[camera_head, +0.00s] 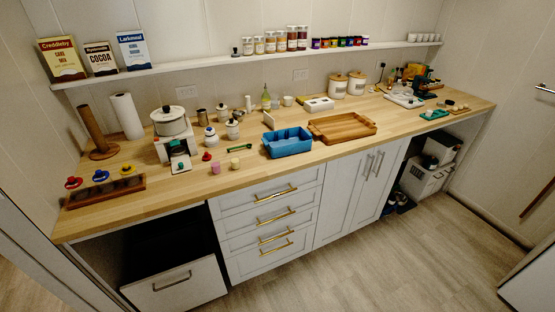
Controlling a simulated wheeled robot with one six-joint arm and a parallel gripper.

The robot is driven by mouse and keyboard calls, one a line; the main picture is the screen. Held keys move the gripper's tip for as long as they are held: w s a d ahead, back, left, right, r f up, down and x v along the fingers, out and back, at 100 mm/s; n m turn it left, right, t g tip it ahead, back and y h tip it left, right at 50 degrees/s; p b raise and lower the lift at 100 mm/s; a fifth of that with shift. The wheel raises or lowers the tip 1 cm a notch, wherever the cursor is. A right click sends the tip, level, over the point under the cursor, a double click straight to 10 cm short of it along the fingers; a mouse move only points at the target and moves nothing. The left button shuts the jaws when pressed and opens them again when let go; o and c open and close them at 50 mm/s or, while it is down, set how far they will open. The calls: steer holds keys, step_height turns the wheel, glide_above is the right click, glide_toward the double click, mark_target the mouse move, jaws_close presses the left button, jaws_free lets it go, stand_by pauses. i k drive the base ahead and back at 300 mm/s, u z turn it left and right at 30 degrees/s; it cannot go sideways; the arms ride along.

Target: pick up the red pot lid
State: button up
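A small red lid-like disc with a knob (73,183) lies at the far left of the wooden counter (185,189). It is beside a long dark wooden holder (105,193) with round hollows. A similar blue piece (100,176) and a yellow piece (127,170) lie to its right, in a row behind the holder. Another small red object (206,156) stands near the middle left of the counter; it is too small to tell what it is. My gripper is not in view.
A white pot (171,127) on a stand, a paper towel roll (127,116) and a wooden post (97,133) stand behind. A blue bin (288,143) and wooden tray (342,126) sit mid-counter. A shelf (190,61) runs above. The floor (400,260) in front is clear.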

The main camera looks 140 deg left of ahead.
mark_target(206, 157)
steer(key=u, duration=5.05)
